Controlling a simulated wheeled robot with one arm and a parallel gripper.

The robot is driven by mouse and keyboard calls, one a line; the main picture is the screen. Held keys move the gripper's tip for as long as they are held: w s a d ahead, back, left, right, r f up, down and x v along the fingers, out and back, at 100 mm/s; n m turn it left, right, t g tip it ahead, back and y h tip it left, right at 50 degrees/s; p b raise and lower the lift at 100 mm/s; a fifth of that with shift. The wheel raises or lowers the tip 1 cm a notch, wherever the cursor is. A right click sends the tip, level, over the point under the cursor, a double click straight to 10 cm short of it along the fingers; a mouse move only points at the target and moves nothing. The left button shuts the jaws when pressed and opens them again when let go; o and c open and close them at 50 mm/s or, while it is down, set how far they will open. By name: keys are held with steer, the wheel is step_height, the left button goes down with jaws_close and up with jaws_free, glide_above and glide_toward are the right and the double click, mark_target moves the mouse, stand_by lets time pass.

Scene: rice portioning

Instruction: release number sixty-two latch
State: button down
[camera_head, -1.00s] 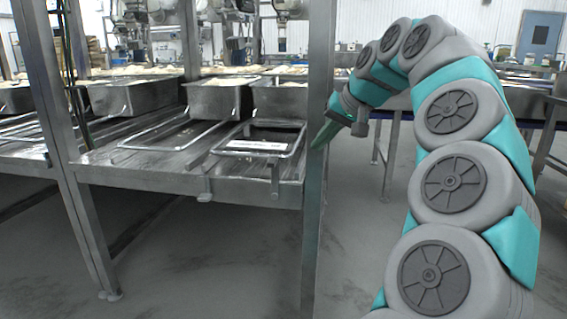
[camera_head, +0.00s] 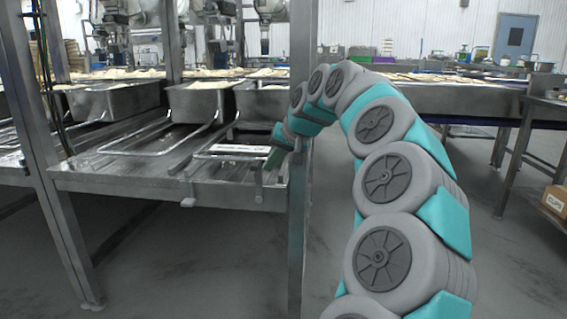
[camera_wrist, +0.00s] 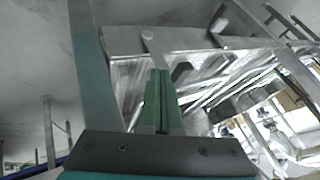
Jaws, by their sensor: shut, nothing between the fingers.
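My gripper (camera_head: 274,157) is at the right end of the steel rack, just left of its front post (camera_head: 298,210). Its green fingers (camera_wrist: 160,98) are together in the wrist view, with nothing between them. They point toward the rack's rails and edge plate. Small metal tabs hang under the rack's front edge, one (camera_head: 188,200) left of centre and one (camera_head: 259,192) below my gripper. No number can be read on either, so I cannot tell which part is latch sixty-two. A white label (camera_head: 239,149) lies on the rack left of my fingers.
Steel bins (camera_head: 200,103) of pale food stand along the back of the rack. The front post rises close beside my arm; it also shows at left in the wrist view (camera_wrist: 95,65).

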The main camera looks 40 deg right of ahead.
steer(key=shift+w+a, duration=0.25)
steer(key=shift+w, duration=0.05)
steer(key=shift+w+a+r, duration=0.1)
